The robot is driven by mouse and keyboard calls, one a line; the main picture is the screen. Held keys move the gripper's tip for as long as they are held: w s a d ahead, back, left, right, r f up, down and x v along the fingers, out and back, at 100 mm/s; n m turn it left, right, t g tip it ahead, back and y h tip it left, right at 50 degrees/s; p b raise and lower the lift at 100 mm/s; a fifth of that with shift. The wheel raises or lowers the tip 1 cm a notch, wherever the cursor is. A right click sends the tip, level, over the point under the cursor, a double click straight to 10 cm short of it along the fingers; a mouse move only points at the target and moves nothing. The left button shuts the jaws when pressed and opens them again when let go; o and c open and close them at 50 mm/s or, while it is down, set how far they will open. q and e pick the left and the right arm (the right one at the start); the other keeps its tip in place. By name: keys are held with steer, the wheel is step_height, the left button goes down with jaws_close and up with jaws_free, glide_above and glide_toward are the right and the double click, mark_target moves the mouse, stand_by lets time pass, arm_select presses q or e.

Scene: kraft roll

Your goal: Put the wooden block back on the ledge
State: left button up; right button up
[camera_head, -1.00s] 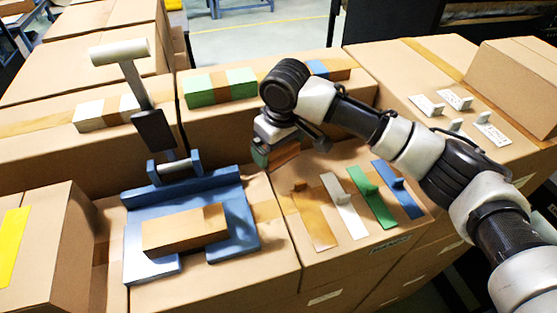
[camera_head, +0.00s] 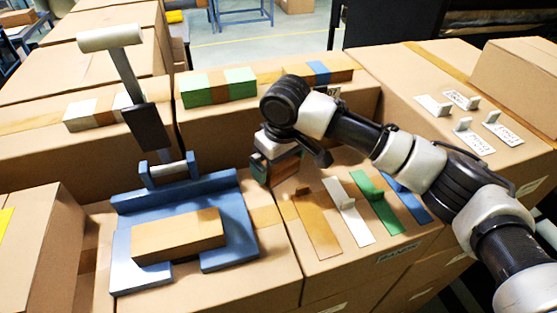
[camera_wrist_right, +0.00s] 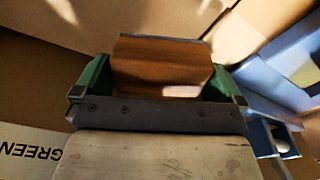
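My right gripper (camera_head: 270,168) hangs above the middle front cardboard box, right of the blue fixture. It is shut on a brown wooden block (camera_wrist_right: 160,65), which fills the gap between its green fingers in the right wrist view. In the head view the block (camera_head: 284,168) shows partly beside a finger. A second, lighter wooden block (camera_head: 180,236) lies flat on the blue fixture (camera_head: 228,205). Behind stands a raised row of boxes (camera_head: 245,120), carrying a green-and-brown row of blocks (camera_head: 205,90) and a brown-and-blue row (camera_head: 320,72). My left gripper is not in view.
A lever with a white handle (camera_head: 110,38) rises from the blue fixture. Orange (camera_head: 318,225), white (camera_head: 348,210), green (camera_head: 375,205) and blue (camera_head: 412,205) tabbed plates lie under my right arm. White-and-brown blocks (camera_head: 80,116) sit at the back left. White labelled tabs (camera_head: 472,140) lie at right.

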mark_target(283, 165)
steer(key=shift+r, duration=0.3)
steer(key=r+p, duration=0.6)
steer(key=shift+s+d+p, duration=0.2)
steer(key=shift+s+p, duration=0.05)
steer(key=shift+p, duration=0.15)
steer(key=r, duration=0.5)
steer(key=shift+s+d+r, duration=0.25)
steer(key=shift+s+r, duration=0.05)
steer(key=shift+r, duration=0.05)
steer(key=shift+f, duration=0.1)
